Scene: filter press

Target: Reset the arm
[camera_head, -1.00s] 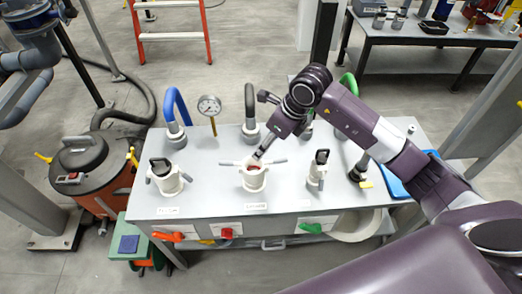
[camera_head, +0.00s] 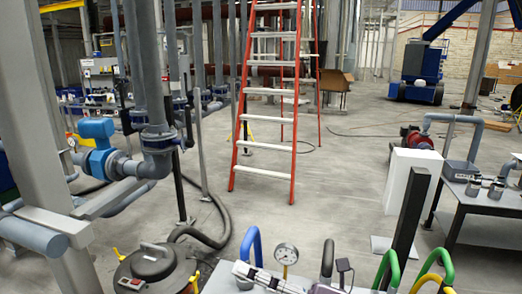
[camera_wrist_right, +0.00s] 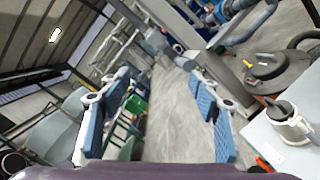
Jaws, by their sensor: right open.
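My right gripper (camera_wrist_right: 158,108) is open in the right wrist view. Its two blue-padded fingers stand wide apart with nothing between them, and bare floor shows in the gap. In the head view, part of the right gripper (camera_head: 258,276) shows low at the bottom edge, above the press table; the rest of the arm is cut off by the frame. My left gripper is in neither current view.
A dark drum with a lid (camera_head: 152,264) stands at the bottom left. A pressure gauge (camera_head: 286,254) and coloured hoses rise at the bottom. A red stepladder (camera_head: 268,112) stands behind on open floor.

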